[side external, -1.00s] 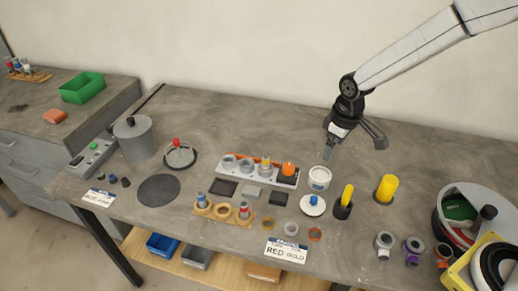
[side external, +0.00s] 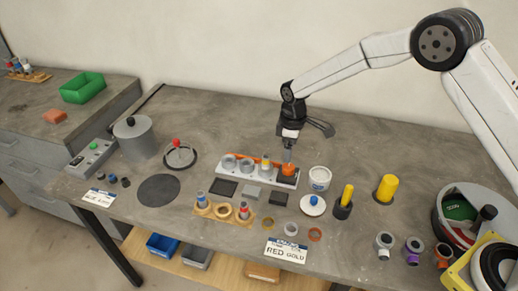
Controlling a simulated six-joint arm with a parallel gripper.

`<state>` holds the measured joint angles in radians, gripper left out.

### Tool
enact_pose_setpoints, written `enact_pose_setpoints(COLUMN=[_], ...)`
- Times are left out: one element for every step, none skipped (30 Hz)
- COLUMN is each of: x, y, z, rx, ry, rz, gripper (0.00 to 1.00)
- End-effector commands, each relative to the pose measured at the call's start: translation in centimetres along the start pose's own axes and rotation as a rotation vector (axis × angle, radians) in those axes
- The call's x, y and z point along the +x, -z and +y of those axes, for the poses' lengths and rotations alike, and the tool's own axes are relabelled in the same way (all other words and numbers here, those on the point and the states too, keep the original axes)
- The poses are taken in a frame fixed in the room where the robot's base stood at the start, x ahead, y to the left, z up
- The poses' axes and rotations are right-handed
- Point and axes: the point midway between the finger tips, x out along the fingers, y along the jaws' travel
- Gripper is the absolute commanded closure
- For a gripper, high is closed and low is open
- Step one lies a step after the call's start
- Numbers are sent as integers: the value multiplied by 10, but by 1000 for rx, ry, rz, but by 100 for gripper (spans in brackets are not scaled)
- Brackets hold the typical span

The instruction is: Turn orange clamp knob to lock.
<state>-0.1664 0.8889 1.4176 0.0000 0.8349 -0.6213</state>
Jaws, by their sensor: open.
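The orange clamp knob (side external: 289,169) sits on a dark block at the right end of the white frame jig (side external: 231,174). My gripper (side external: 288,156) points down directly over the knob, with its fingertips at or just above the knob's top. The fingers partly cover the knob, and I cannot tell whether they touch it. My gripper is open. The jig also holds grey round cups (side external: 229,161) and a small part with a yellow band (side external: 265,163), with an orange strip along its back edge.
A white cup (side external: 319,178) stands close to the right of the jig. A white disc with a blue knob (side external: 312,204), a black holder with a yellow peg (side external: 344,202) and a yellow cylinder (side external: 386,187) are further right. A wooden rack (side external: 224,213) lies in front. The table behind the jig is clear.

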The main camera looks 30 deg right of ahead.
Motion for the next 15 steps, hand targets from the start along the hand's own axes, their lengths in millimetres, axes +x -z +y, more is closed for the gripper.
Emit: enact_pose_setpoints(x=[2,3,5,7,9,13,16,19,23,27,30,35,39,43,48], y=[0,0,0,0,-1,-1,-1,-1,-1,-1,-1,-1,-1,-1,-1], z=[0,0,0,0,0,0,0,0,0,0,0,0,0,0,0], rx=[1,1,1,1,1,1,1,1,2,2,2,2,2,2,2], ry=[1,1,1,1,1,1,1,1,2,2,2,1,1,2,2], rz=[-1,-1,-1,-2,-2,-2,-2,-2,-2,-3,-3,-2,-2,-2,-2], gripper=[10,10,10,10,10,10,10,10,10,10,10,10,10,10,10])
